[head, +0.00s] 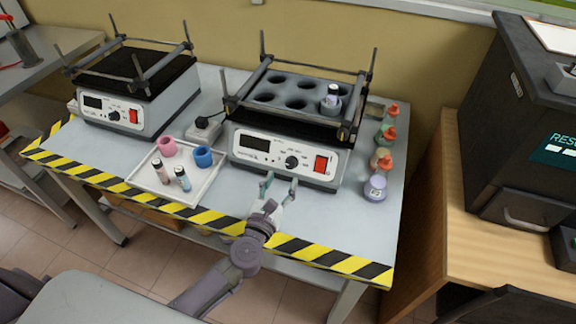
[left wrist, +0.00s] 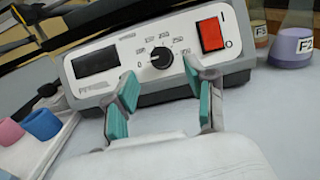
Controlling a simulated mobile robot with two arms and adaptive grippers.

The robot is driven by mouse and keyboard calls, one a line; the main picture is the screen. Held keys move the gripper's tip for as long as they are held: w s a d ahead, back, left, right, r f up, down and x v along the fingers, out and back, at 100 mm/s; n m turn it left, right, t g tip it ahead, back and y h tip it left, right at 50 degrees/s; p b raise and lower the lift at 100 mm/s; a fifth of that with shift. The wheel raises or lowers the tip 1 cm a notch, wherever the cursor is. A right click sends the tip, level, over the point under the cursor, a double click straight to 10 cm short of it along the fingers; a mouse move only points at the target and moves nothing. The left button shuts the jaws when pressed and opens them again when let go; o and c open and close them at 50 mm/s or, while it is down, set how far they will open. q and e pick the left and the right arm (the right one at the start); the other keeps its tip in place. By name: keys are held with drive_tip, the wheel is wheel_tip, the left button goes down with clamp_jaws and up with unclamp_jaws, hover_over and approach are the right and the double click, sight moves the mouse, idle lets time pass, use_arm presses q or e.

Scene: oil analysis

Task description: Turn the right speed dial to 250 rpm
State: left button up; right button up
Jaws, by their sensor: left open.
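The right speed dial (head: 292,162) is a small black knob on the white front panel of the right shaker (head: 262,150). In the left wrist view the dial (left wrist: 161,57) sits upper middle, with printed numbers around it; its pointer setting is too small to read surely. The dark display (left wrist: 96,61) is left of it and looks blank. My left gripper (head: 279,185) is in front of the panel, just below the dial. Its teal-padded fingers (left wrist: 160,88) are open and apart, with nothing between them, and not around the dial. My right gripper is not in view.
A red power switch (left wrist: 211,34) is right of the dial. A white tray (head: 134,181) with pink and blue cups and small vials lies left. Another shaker (head: 110,109) stands at back left.

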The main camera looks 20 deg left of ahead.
sight(289, 166)
use_arm(q)
drive_tip(key=w, duration=0.5)
drive_tip(key=shift+w+d, duration=0.1)
drive_tip(key=shift+w, duration=0.15)
clamp_jaws()
